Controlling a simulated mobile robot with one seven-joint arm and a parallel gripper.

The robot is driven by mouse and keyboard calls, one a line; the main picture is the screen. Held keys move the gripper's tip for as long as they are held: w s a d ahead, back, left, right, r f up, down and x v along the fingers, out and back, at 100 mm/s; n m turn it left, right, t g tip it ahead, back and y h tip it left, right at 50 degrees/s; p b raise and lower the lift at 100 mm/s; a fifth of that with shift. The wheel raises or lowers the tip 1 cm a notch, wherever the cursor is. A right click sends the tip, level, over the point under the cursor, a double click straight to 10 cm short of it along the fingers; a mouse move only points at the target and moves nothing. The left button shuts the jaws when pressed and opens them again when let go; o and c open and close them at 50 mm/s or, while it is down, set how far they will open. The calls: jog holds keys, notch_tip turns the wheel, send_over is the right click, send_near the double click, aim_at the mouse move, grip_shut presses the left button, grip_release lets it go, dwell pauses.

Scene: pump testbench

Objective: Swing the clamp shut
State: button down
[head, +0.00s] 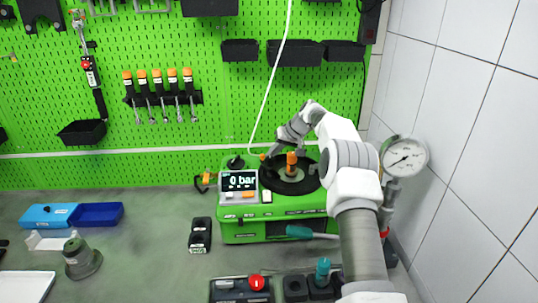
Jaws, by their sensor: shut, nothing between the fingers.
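The green pump testbench (275,230) stands on the grey bench top in the head view, with a dark round plate (268,179) on top. An upright orange-topped part (291,160) stands at the middle of the plate. A small orange piece (203,184) sticks out at the left side of the testbench; it may be the clamp's handle, but it is too small to tell. My gripper (268,155) is at the back left of the plate, beside the orange-topped part, shut and empty. Its fingertips are small, and I cannot tell whether they touch anything.
A display reading "0 bar" (240,181) sits left of the plate. A white hose (277,65) hangs down behind the testbench. A pressure gauge (404,158) stands at the right by the tiled wall. Bench space on the left is partly free.

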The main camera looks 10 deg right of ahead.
jog(key=shift+w+a, duration=0.1)
jog(key=shift+a, duration=0.4)
jog(key=shift+a+f+b, duration=0.1)
jog(key=shift+a+b, duration=0.75)
jog(key=shift+a, duration=0.1)
jog(key=shift+s+a, duration=0.3)
jog(key=shift+a, duration=0.3)
jog(key=shift+s+a+n+p, duration=0.15)
jog(key=shift+a+n+p, duration=0.05)
jog(key=shift+n+p, duration=0.25)
jog(key=b+v, duration=0.2)
jog(key=v, duration=1.5)
jog(key=shift+w+d+r, duration=0.2)
jog(key=shift+d+r, duration=0.05)
jog(key=shift+d, duration=0.1)
